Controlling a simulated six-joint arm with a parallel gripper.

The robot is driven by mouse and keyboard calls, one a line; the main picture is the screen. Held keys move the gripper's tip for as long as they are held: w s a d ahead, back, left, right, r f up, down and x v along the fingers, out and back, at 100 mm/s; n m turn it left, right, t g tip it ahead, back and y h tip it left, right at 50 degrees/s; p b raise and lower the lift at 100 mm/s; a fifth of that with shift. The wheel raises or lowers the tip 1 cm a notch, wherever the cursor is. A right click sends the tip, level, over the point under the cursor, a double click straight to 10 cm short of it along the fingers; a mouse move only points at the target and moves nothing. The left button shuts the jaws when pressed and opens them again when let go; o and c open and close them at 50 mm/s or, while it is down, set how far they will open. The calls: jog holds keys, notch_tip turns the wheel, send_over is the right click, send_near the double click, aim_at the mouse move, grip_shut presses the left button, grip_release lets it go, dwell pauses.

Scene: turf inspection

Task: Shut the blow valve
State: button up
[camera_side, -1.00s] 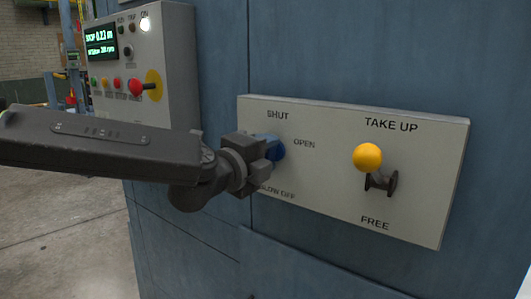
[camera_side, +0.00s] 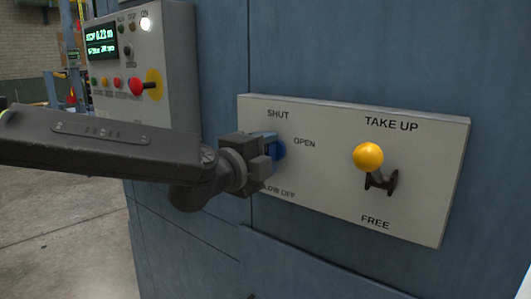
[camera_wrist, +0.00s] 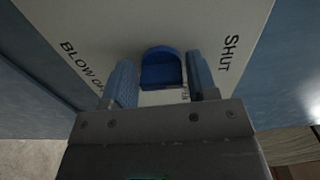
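The blow valve's blue handle (camera_wrist: 161,70) sits on the pale panel (camera_side: 330,195), between the printed SHUT and BLOW OFF labels. In the side view only a bit of its blue (camera_side: 280,151) shows behind my gripper (camera_side: 270,148), near the word OPEN. In the wrist view my gripper (camera_wrist: 161,62) has one finger on each side of the handle, with a gap on both sides. It is open around the handle. How far the handle is turned is mostly hidden.
A lever with a yellow ball knob (camera_side: 367,157) stands out from the same panel on the right, between TAKE UP and FREE. A grey control box (camera_side: 172,60) with a display, buttons and a red knob (camera_side: 136,86) is at the upper left. Blue cabinet walls lie behind.

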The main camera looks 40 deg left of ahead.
jog(key=shift+o, duration=1.2)
jog(key=shift+s, duration=0.1)
jog(key=s, duration=1.3)
jog(key=shift+s, duration=0.35)
jog(key=s+a+f+n+g+y, duration=0.2)
jog(key=a+f+n+g+y, duration=0.25)
jog(key=a, duration=0.35)
jog(key=s+a+f+n+g+h, duration=0.1)
jog(key=s+f+n+g+h, duration=0.1)
jog(key=s+f+n+g, duration=0.2)
jog(key=s+a+f+n+g+h, duration=0.2)
jog(key=s+f+n+g, duration=0.2)
jog(key=s+n, duration=0.3)
jog(key=shift+s+a+f+n, duration=0.15)
jog(key=shift+a+f+n, duration=0.15)
jog(key=shift+f+n, duration=0.7)
jog(key=shift+r+h, duration=0.2)
jog(key=shift+h, duration=0.05)
jog(key=shift+c, duration=0.4)
